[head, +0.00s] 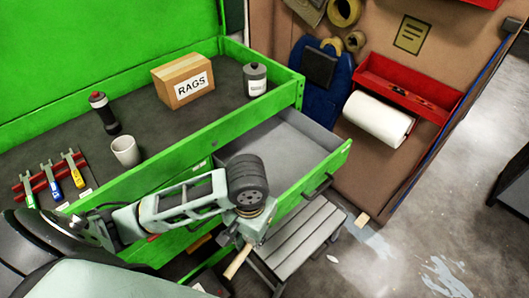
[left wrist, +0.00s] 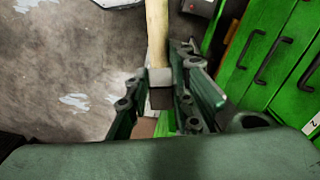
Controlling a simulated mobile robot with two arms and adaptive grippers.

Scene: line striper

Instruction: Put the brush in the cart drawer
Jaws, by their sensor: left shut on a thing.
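My left gripper (head: 252,228) is shut on the brush, whose pale wooden handle (head: 237,263) sticks out below it, tilted down to the left. The bristles are not clearly visible. The green cart's top drawer (head: 322,165) is pulled open, with a grey interior that looks empty where visible. My gripper is in front of the drawer's near part and hides some of it. My right gripper is not in view.
A slatted step stool (head: 303,238) stands below the drawer. A paper roll (head: 378,119) lies beyond it.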

